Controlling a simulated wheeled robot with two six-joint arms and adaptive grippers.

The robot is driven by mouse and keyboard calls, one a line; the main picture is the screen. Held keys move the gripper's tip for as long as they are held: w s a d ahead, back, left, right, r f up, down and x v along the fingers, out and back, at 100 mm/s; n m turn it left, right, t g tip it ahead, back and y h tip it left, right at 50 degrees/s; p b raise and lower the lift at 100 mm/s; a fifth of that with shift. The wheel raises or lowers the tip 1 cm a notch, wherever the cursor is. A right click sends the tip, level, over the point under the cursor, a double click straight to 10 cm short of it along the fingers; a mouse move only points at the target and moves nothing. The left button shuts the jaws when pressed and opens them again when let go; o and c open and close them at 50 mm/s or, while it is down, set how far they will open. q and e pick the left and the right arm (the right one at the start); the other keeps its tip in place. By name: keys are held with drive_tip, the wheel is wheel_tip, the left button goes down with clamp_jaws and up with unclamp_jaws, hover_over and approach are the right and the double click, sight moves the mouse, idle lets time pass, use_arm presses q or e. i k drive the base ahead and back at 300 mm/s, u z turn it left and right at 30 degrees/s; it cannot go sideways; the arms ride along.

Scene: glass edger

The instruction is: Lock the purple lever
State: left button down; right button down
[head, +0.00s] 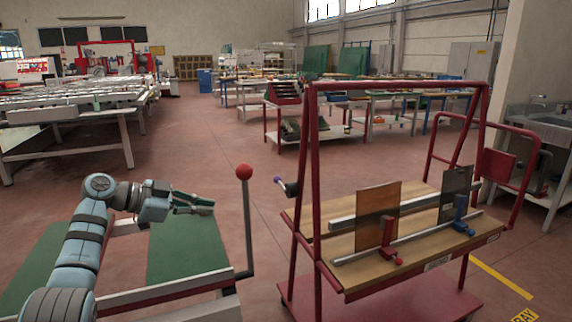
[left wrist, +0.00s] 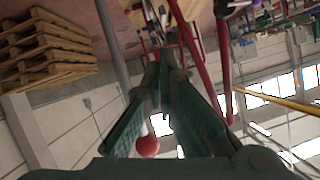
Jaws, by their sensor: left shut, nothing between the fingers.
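The purple lever (head: 278,180) shows as a small purple knob on a dark handle at the left side of the red-framed cart. My left gripper (head: 212,206) is left of it and apart from it, with its dark green fingers pointing right. In the left wrist view the fingers (left wrist: 165,62) come together with nothing held between them. I cannot make out the purple lever in the left wrist view. My right gripper is not in view.
A red ball knob (head: 244,172) on an upright grey rod stands between my left gripper and the lever; it also shows in the left wrist view (left wrist: 147,146). The red-framed cart (head: 313,200) carries wooden boards and glass panes. Open floor lies behind.

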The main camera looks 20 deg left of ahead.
sight(292, 191)
drive_tip(key=i, duration=1.35)
